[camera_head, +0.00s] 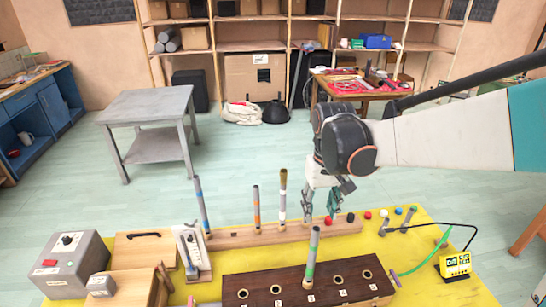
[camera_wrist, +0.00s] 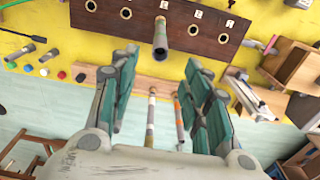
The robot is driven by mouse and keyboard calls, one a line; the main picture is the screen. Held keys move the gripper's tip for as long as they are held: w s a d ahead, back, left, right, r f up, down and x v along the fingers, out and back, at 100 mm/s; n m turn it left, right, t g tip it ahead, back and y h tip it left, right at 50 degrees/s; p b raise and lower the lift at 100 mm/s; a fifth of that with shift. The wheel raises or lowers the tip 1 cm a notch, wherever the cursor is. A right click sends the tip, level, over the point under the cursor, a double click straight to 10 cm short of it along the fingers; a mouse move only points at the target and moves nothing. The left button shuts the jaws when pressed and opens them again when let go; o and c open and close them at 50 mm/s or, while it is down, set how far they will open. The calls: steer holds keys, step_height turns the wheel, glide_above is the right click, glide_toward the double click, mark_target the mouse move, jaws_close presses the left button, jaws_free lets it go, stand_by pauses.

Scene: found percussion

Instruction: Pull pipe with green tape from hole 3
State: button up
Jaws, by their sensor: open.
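The pipe with green tape (camera_head: 312,262) stands upright in the middle hole of the dark wooden block (camera_head: 255,279). Its green band shows low on the grey pipe in the head view. In the wrist view the pipe (camera_wrist: 160,42) is seen from its top end, just ahead of the fingertips, centred between them. My gripper (camera_head: 320,212) is open and empty, above the table and behind the pipe in the head view. In the wrist view my gripper (camera_wrist: 161,60) has its fingers wide apart, neither touching the pipe. The hole numbers are too small to read surely.
Pipes with blue (camera_head: 201,207), orange (camera_head: 256,207) and white (camera_head: 282,197) tape stand in a pale wooden rail (camera_head: 232,237) behind the block. A grey box (camera_head: 68,262) stands left. A yellow device (camera_head: 455,265) with cables sits right. Small coloured knobs lie near the rail.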

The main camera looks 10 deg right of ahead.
mark_target(317, 228)
step_height(317, 228, down, 14)
steer(key=shift+w+r+b, duration=0.1)
steer(key=shift+b, duration=0.85)
jaws_close()
steer(key=shift+r+p, duration=1)
steer(key=shift+r, duration=0.6)
steer(key=shift+r+p, duration=0.8)
steer(key=shift+r, duration=0.6)
